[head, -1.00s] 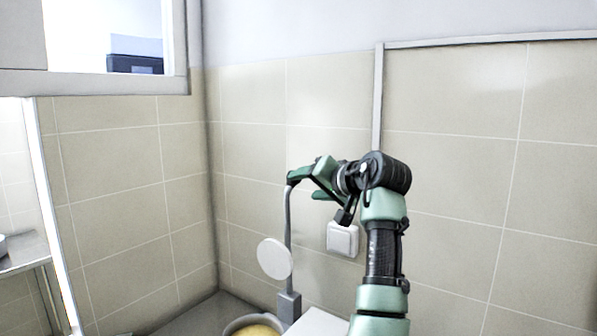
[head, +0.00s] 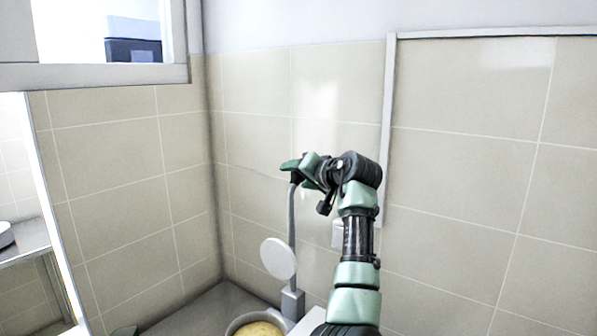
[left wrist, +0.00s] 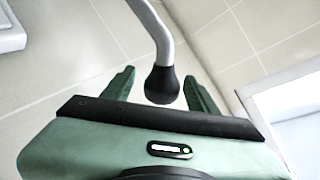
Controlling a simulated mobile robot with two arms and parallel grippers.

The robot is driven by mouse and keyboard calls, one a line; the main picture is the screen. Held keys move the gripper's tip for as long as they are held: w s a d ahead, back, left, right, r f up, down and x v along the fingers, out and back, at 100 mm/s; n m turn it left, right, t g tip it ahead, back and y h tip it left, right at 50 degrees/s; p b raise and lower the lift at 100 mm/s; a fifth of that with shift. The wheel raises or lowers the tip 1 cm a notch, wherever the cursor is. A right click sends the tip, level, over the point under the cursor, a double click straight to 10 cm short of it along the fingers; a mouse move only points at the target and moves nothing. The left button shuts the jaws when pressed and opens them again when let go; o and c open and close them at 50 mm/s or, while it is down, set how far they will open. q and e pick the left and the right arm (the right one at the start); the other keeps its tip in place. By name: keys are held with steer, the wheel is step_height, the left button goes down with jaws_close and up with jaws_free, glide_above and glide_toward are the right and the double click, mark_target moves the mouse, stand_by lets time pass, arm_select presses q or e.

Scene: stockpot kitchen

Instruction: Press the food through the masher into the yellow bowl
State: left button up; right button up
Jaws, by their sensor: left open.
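The masher has a tall grey lever (head: 291,225) with a black knob, a round white disc (head: 278,258) and a grey base block (head: 292,303). The lever stands nearly upright. A grey-rimmed vessel with yellow inside (head: 258,328) sits below the disc, cut off by the bottom edge; I cannot tell whether the yellow is bowl or food. My left gripper (head: 290,166) is open at the lever's top. In the left wrist view, the black knob (left wrist: 162,85) shows between the spread fingers of my left gripper (left wrist: 160,88). Contact is unclear. My right gripper is out of view.
A tiled wall (head: 455,170) stands close behind the arm. A white wall switch (head: 338,234) is partly hidden by my left arm. A grey counter (head: 205,306) is clear left of the vessel. A metal shelf (head: 25,243) stands at the far left.

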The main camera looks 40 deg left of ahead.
arm_select(q)
steer(key=shift+d+r, duration=0.1)
steer(key=shift+d, duration=0.05)
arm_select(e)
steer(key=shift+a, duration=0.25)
arm_select(q)
steer(key=shift+s, duration=0.1)
steer(key=c, duration=0.3)
jaws_close()
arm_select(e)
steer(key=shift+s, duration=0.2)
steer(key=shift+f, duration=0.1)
